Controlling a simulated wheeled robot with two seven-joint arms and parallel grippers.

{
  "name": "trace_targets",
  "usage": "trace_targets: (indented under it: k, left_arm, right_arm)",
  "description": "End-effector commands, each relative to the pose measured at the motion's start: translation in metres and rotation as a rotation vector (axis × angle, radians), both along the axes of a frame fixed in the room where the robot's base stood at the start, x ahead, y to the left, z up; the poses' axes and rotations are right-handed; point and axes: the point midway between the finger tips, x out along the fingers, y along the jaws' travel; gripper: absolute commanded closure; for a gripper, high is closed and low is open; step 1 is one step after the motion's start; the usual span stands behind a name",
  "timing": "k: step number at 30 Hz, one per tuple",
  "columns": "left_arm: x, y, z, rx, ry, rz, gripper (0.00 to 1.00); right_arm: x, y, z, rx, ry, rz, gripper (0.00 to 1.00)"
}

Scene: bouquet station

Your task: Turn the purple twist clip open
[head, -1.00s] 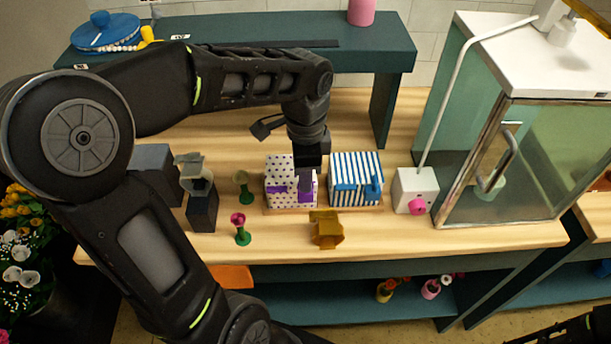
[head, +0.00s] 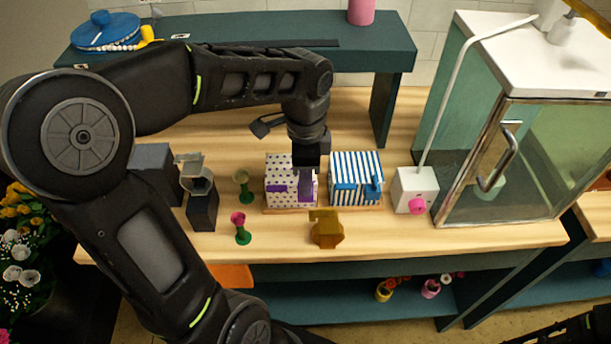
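The purple twist clip (head: 277,188) is on the front of a white box with purple dots (head: 278,165), on the wooden counter. My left gripper (head: 306,182) points down at the right half of that box's front. Its fingers are small and dark here and partly cover the clip. I cannot tell whether they are apart, closed, or touching the clip. Of my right arm, only a dark part shows at the bottom right corner; its gripper is not in view.
A blue-striped box (head: 356,170) with a blue clip stands right beside the dotted box. A brass-coloured holder (head: 326,229) stands in front. A white box with a pink knob (head: 417,206) and a glass cabinet (head: 525,165) are right.

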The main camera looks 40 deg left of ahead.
Motion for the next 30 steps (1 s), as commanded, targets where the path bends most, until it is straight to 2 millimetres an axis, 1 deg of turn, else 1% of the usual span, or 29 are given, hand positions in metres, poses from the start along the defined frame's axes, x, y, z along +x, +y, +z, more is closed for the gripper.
trace_targets:
  k: [5,8,11,18,21,24,30]
  left_arm:
    - [0.000,0.000,0.001,0.001,-0.001,0.000,0.73]
    - [0.001,0.000,0.006,0.001,-0.002,0.001,0.73]
    - [0.001,0.000,0.017,0.002,-0.004,0.001,0.73]
    - [0.001,0.000,0.056,0.001,-0.004,0.001,0.73]
    - [0.001,0.000,0.069,0.000,-0.002,0.001,0.73]
    - [0.001,0.000,0.076,0.000,-0.001,0.000,0.73]
    - [0.000,0.000,0.078,-0.001,0.001,0.000,0.73]
  right_arm:
    - [0.000,0.000,0.000,0.000,0.000,0.000,0.64]
    - [0.000,0.000,-0.001,0.000,0.000,0.000,0.64]
    - [0.000,0.000,-0.003,0.001,-0.001,0.000,0.64]
    - [0.000,0.001,-0.007,0.002,-0.003,0.000,0.64]
    - [0.001,0.001,-0.008,0.003,-0.003,0.001,0.64]
    - [0.001,0.001,-0.009,0.002,-0.004,0.001,0.64]
    - [0.001,0.001,-0.008,0.002,-0.004,0.001,0.64]
